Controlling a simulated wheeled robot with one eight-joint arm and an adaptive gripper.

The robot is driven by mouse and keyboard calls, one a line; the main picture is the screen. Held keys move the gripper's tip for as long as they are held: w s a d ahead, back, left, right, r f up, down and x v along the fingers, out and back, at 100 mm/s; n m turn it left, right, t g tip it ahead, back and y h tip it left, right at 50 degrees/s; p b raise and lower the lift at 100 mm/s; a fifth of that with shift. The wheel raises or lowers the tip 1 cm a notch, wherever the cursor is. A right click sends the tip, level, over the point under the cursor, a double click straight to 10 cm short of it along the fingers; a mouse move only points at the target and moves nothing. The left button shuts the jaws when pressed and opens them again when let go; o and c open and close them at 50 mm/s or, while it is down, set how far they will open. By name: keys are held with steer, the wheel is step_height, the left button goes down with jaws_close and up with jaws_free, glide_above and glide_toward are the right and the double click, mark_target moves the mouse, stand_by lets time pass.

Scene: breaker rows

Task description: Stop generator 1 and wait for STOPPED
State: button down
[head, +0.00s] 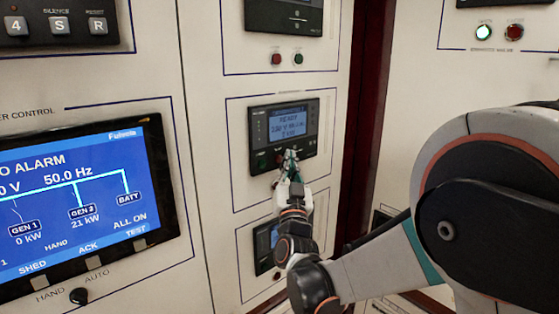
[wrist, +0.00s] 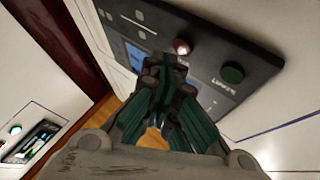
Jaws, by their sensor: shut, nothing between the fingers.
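A black control panel (head: 312,110) with a lit blue screen (head: 289,124) is on the white cabinet in the head view. Its top line seems to read READY; the smaller lines are hard to read. The label above the panel is too small to tell which generator it serves. My gripper (head: 290,156) is shut and empty at the panel's lower edge, covering part of it. In the wrist view the panel (wrist: 205,90) shows a red button (wrist: 181,46) and a green button (wrist: 232,72). My fingertips (wrist: 166,66) are close beside the red button; I cannot tell whether they touch it.
A large display (head: 80,205) at left shows GEN 1 at 0 kW and GEN 2 at 21 kW. Another panel (head: 264,246) sits below my gripper, partly hidden by my arm. Red and green buttons (head: 287,58) are above. A dark red post (head: 362,120) stands right of the cabinet.

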steer(key=shift+w+a, duration=0.1)
steer(key=shift+w+a, duration=0.2)
steer(key=shift+w+a+b, duration=0.25)
steer(key=shift+a+b, duration=0.05)
stand_by(1.0)
stand_by(0.3)
steer(key=shift+s+d, duration=0.55)
steer(key=shift+d, duration=0.05)
steer(key=shift+s+d, duration=0.1)
steer(key=s+d, duration=0.3)
steer(key=shift+s+d+b, duration=0.2)
steer(key=shift+b, duration=0.2)
